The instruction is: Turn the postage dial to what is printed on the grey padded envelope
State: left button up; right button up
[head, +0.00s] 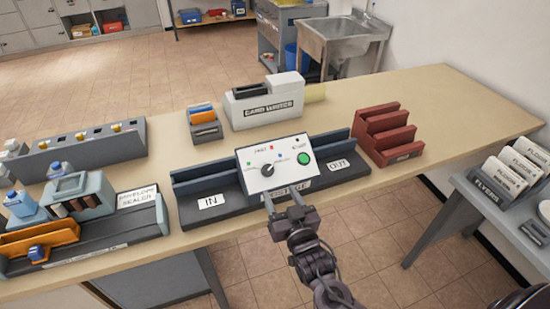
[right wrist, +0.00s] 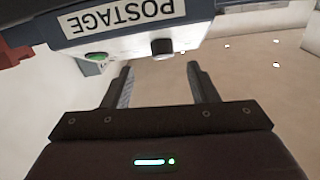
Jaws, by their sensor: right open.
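The postage machine (head: 284,177) stands at the middle of the table's front edge, its white sloped face bearing a dark dial (head: 267,170), coloured marks around it and a green button (head: 304,158). The dial's exact setting is too small to tell. My right gripper (head: 283,201) is open and empty, just in front of and below the face. In the right wrist view the dial (right wrist: 162,47) shows just beyond the gap between the open fingers (right wrist: 158,68), apart from them. I cannot make out a grey padded envelope. My left gripper is not in view.
An IN tray (head: 210,202) and an OUT tray (head: 340,166) flank the machine. A card writer (head: 264,104) stands behind, a red stepped rack (head: 388,135) to the right, and an envelope sealer (head: 135,215) to the left. The table's right part is clear.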

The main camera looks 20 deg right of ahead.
aim_at(270, 172)
jog(key=w, duration=0.2)
jog(key=w+r+p, duration=0.1)
jog(key=shift+w+a+r, duration=0.15)
jog(key=shift+w, duration=0.2)
jog(key=w, duration=0.2)
jog(key=shift+w+f+p, duration=0.2)
jog(key=shift+w+p, duration=0.1)
jog(key=shift+w, duration=0.4)
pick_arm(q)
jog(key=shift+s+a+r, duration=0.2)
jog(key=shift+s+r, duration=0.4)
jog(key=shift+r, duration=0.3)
pick_arm(e)
jog(key=c, duration=1)
